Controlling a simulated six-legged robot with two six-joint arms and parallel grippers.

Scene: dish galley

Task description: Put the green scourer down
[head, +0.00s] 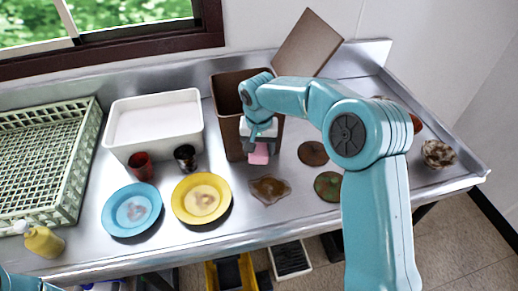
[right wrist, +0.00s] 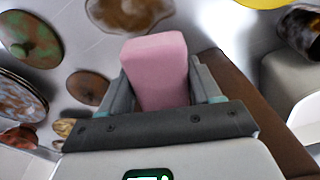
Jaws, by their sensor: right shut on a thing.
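My right gripper (head: 259,147) is shut on a pink block (head: 259,157), which looks like a sponge or scourer; no green shows on it. The right wrist view also shows the pink block (right wrist: 157,70) between both fingers, sticking out past them. In the head view it hangs in front of the brown bin (head: 226,97), above the steel counter (head: 237,211); a gap below it is hard to judge. A round, flat green item with brown patches (head: 328,186) lies on the counter to the right. My left gripper is out of view.
A yellow plate (head: 201,198) and a blue plate (head: 132,210), both soiled, lie left of the block. A red cup (head: 140,166) and dark cup (head: 186,158) stand by a white tub (head: 153,120). Brown flat pieces (head: 270,189) lie nearby. A dish rack (head: 50,150) is far left.

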